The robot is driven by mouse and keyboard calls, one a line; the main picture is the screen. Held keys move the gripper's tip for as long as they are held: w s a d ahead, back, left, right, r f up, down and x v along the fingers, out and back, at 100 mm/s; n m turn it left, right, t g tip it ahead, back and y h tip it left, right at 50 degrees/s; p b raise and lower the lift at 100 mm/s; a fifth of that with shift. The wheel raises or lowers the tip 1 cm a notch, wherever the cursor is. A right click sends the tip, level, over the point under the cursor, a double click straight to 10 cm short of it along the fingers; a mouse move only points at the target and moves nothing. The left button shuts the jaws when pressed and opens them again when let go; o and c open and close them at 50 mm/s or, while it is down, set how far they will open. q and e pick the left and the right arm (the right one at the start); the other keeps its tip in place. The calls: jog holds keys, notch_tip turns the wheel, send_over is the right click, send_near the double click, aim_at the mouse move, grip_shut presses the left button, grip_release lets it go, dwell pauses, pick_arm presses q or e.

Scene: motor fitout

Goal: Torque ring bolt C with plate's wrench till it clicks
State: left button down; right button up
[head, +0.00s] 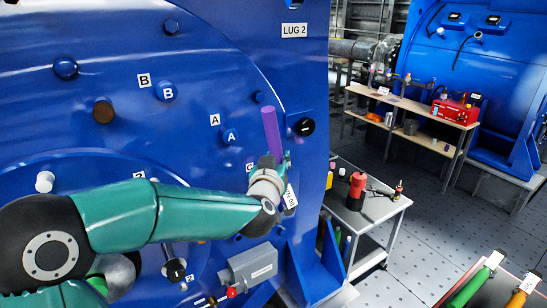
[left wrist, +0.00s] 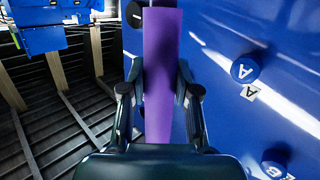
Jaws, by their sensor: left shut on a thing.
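My left gripper (head: 274,166) is shut on the purple wrench (head: 271,131) in front of the blue motor face. In the left wrist view the wrench's purple body (left wrist: 163,70) runs up between the two fingers of the left gripper (left wrist: 162,98). Ring bolt C is hidden behind my gripper and arm; only part of its C label (head: 250,167) shows. I cannot tell whether the wrench touches the bolt. Bolt A (head: 230,137) and bolt B (head: 166,91) sit up and to the left on the ring. My right gripper is not in view.
A white printed tag (head: 291,197) shows beside my left wrist. A black round fitting (head: 306,126) is on the motor's right edge. A grey cart (head: 367,213) with tools stands right of the motor. A wooden bench (head: 412,107) stands farther back. Open floor lies between them.

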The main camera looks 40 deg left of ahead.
pick_arm(q)
jog(key=shift+r+p, duration=0.3)
jog(key=shift+p, duration=0.3)
jog(key=shift+s+g+p, duration=0.15)
jog(key=shift+g+p, duration=0.25)
jog(key=shift+p, duration=0.5)
jog(key=w+a+b, duration=0.2)
jog(key=a, duration=0.5)
jog(key=shift+w+f, duration=0.25)
jog(key=shift+w, duration=0.15)
jog(key=shift+r, duration=0.1)
jog(key=shift+w+a, duration=0.2)
jog(key=shift+a, duration=0.3)
jog(key=shift+w+a, duration=0.2)
jog(key=shift+a, duration=0.3)
